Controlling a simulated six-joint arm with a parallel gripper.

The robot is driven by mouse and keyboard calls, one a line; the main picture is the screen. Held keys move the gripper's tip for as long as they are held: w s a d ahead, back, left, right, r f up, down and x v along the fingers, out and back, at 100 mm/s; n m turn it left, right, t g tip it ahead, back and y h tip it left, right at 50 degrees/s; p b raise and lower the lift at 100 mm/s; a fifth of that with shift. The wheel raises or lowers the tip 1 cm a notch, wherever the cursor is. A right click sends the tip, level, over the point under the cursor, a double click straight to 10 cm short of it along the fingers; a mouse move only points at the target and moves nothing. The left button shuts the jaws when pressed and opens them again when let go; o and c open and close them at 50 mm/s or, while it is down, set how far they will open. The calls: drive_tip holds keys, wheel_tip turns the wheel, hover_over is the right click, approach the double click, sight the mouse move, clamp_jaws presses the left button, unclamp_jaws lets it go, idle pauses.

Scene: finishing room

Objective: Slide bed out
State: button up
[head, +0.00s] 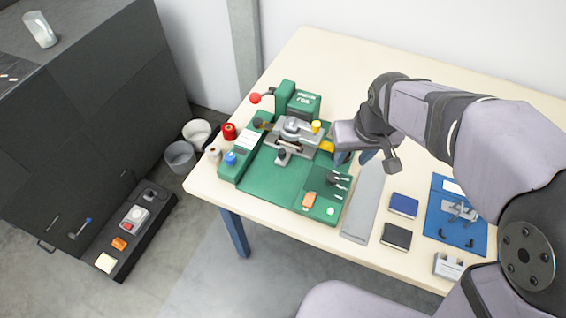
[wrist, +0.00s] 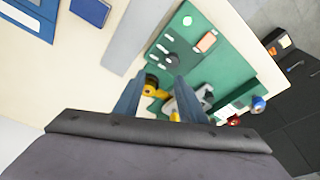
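A green machine (head: 265,180) with a flat green base sits on the table, with a raised green head (head: 303,103) at its back. A grey metal slide assembly (head: 285,147) lies across its middle; I cannot tell for sure which part is the bed. A yellow part (head: 327,146) is at the assembly's right side, and a yellow knob (head: 316,126) stands above it. My gripper (head: 357,158) is just right of the yellow part. In the wrist view my gripper (wrist: 160,88) has its blue fingers apart, with the yellow part (wrist: 153,84) showing between and beyond them. No contact is visible.
A red ball-ended lever (head: 255,98) sticks out at the machine's back left. A grey strip (head: 364,205), notebooks (head: 403,205) and a blue mat (head: 447,235) lie right. The table's back is clear.

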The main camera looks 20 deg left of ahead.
sight(282, 152)
drive_tip(key=a+f+n+y+b, duration=0.25)
drive_tip(key=a+b, duration=0.25)
drive_tip(key=a, duration=1.1)
drive_tip(key=shift+n+t+h, duration=0.35)
drive_tip(key=shift+n+t, duration=0.05)
drive_tip(key=shift+n, duration=0.05)
drive_tip(key=shift+p+x, duration=0.55)
drive_tip(key=shift+x, duration=2.95)
clamp_jaws()
